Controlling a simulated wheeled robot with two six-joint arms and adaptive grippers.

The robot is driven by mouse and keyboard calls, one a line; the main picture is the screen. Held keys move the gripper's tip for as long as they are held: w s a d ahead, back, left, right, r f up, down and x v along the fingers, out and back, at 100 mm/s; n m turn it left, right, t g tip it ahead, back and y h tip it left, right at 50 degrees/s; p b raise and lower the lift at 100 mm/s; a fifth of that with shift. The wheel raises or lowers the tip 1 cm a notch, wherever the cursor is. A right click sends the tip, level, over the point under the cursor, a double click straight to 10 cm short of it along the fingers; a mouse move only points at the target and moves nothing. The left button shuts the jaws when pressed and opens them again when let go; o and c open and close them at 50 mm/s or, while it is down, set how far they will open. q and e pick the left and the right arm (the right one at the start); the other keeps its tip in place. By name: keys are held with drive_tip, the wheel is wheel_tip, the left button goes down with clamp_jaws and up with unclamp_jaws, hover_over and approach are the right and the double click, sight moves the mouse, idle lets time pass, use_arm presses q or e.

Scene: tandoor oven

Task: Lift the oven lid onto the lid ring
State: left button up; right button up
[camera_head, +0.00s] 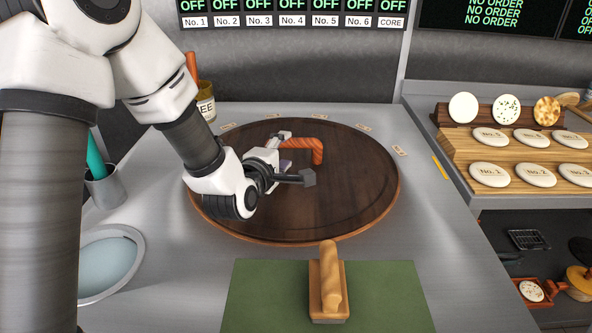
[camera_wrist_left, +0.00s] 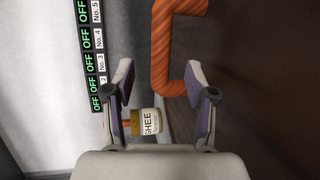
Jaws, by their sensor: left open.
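The oven lid (camera_head: 350,205) is a large round dark wooden disc lying flat on the grey counter. Its orange, ridged, bent handle (camera_head: 318,152) stands up from it. My left gripper (camera_head: 298,160) is open over the lid, close to the handle. In the left wrist view, the handle (camera_wrist_left: 160,58) shows just beyond the two spread fingertips (camera_wrist_left: 156,80), nearer the right finger. Whether a finger touches it I cannot tell. The lid also fills the right side of that view (camera_wrist_left: 265,75). I see nothing clearly identifiable as the lid ring. My right gripper is not in view.
A ghee jar (camera_head: 206,105) and a metal cup (camera_head: 103,188) stand left of the lid, with a bowl (camera_head: 108,262) in front. A wooden block with a grip (camera_head: 330,290) sits on a green mat (camera_head: 390,300). Bread racks (camera_head: 475,150) stand at right.

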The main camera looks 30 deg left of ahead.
sight(289, 145)
use_arm(q)
drive_tip(key=p+x, duration=0.1)
drive_tip(key=x, duration=0.4)
drive_tip(key=shift+w+a+f, duration=0.15)
drive_tip(key=shift+w+a, duration=0.1)
drive_tip(key=shift+w, duration=0.1)
drive_tip(key=shift+w+f, duration=0.1)
drive_tip(key=shift+w, duration=0.2)
drive_tip(key=shift+s, duration=0.1)
clamp_jaws()
wheel_tip(289, 145, up, 18)
drive_tip(key=p, duration=0.1)
